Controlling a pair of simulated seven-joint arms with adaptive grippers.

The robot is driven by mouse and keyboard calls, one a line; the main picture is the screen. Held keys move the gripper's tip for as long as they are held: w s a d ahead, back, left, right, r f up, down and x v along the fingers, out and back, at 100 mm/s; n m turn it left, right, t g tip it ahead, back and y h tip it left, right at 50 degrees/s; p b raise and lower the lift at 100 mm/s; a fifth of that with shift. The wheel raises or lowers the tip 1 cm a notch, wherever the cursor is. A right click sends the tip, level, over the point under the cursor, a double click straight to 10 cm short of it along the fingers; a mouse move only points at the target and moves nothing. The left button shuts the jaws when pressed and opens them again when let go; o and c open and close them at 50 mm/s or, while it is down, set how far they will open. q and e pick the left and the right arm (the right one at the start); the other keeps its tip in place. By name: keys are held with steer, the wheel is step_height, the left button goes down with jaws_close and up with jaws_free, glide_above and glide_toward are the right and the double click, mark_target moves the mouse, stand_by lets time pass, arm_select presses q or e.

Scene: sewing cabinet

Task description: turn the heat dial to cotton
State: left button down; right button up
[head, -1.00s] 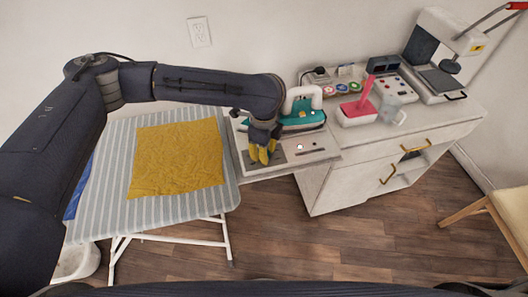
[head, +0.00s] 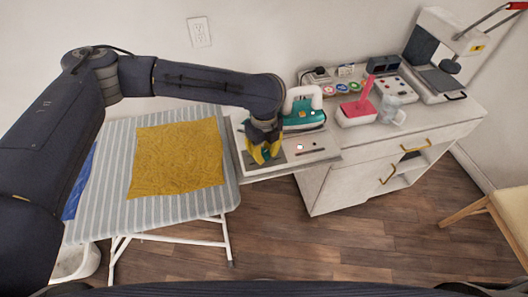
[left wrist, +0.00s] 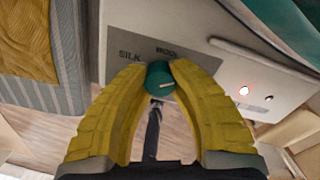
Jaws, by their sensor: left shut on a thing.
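The heat dial (left wrist: 157,70) is a small teal knob with a pale pointer mark, on a grey label plate (left wrist: 128,45) on the pull-out shelf. The words SILK and WOOL show above it; no cotton label is readable. My left gripper (left wrist: 160,84) has its yellow fingers shut on the dial, one on each side. In the head view, the left gripper (head: 262,155) points down at the shelf (head: 318,156), and its fingers hide the dial. My right gripper is not in view.
A teal and white iron (head: 304,117) stands just behind and right of the gripper. A striped ironing board (head: 180,207) with a yellow cloth (head: 177,158) is at left.

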mark_target(264, 152)
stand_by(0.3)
arm_select(q)
steer(key=c, duration=1)
jaws_free()
step_height(264, 152, up, 12)
